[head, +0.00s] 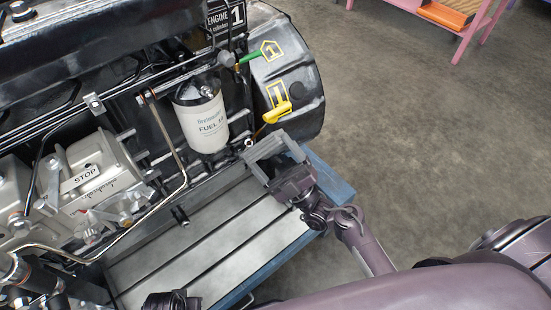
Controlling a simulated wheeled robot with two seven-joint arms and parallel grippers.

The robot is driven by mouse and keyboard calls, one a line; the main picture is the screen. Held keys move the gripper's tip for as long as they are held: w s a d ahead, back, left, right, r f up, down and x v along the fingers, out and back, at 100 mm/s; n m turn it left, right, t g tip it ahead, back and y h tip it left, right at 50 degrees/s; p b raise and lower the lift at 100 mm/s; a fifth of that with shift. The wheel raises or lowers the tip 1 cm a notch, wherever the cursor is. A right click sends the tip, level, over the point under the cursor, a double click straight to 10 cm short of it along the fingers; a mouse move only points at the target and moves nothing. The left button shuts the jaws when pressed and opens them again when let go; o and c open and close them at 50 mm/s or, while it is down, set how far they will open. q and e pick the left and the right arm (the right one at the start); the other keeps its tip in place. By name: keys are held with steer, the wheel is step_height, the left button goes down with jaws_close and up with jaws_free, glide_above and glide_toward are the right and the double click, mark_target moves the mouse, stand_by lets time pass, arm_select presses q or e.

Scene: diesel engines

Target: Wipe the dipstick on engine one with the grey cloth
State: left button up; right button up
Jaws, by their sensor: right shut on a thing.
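Engine one (70,55) is a dark block with an "ENGINE 1" plate (225,18). A dipstick with a yellow handle (277,113) is at its right end, below a yellow outline label. A thin line runs from the handle down to a small ring (249,143). My right gripper (266,147) is just below the handle, apart from it. It is shut on a grey piece between its fingertips, which looks like the grey cloth; cloth and fingers are hard to tell apart. My left gripper does not clearly show.
A green handle (250,57) sits above, by another yellow label. A white fuel filter (204,122) stands left of the gripper. A slatted grey stand with a blue edge (270,262) lies below. A pink table (478,25) is far right; floor between is clear.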

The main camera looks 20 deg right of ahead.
mark_target(276, 143)
steer(key=shift+w+a+r, duration=0.25)
steer(key=shift+w+r, duration=0.2)
steer(key=shift+w, duration=0.3)
stand_by(0.8)
arm_select(q)
steer(key=shift+s, duration=0.1)
arm_select(e)
steer(key=shift+s+d+r+p, duration=0.15)
steer(key=shift+s+r+p, duration=0.25)
steer(key=shift+r+p, duration=0.5)
steer(key=shift+s+d+r+p, duration=0.15)
steer(key=shift+s+r+p, duration=0.25)
steer(key=shift+r+p, duration=0.45)
steer(key=shift+s+d+r+p, duration=0.15)
steer(key=shift+s+r+p, duration=0.25)
steer(key=shift+r+p, duration=0.5)
arm_select(q)
step_height(276, 143, up, 5)
steer(key=shift+r, duration=0.15)
arm_select(e)
steer(key=shift+s+f, duration=0.1)
steer(key=shift+f, duration=0.05)
